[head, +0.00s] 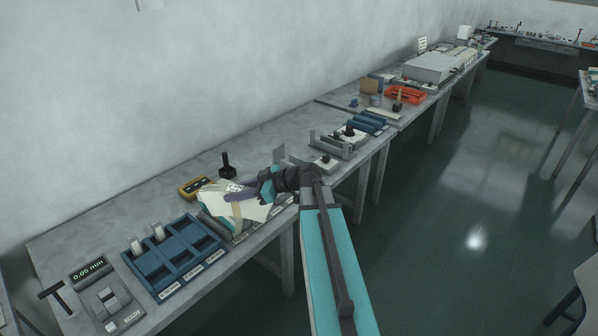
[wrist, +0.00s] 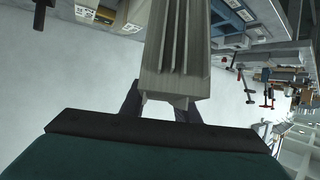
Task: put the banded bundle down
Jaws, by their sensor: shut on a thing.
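The banded bundle (head: 255,212) is a stack of cream sheets with a tan band around it, seen in the head view over the near bench. My gripper (head: 240,195) is shut on it, with a dark finger across its upper side. In the wrist view the bundle (wrist: 175,55) shows as grey, layered edges reaching away from between my fingers (wrist: 160,108). It is tilted in the head view. Whether its lower edge touches the grey labelled holder (head: 240,238) under it cannot be told.
A blue compartment tray (head: 181,279) with two pale pieces stands left of the bundle. A gauge reading 0.05 mm (head: 90,271) is at the near left. A yellow device (head: 193,187) and a black-handled tool (head: 227,168) stand behind. Bare bench shows behind the blue tray.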

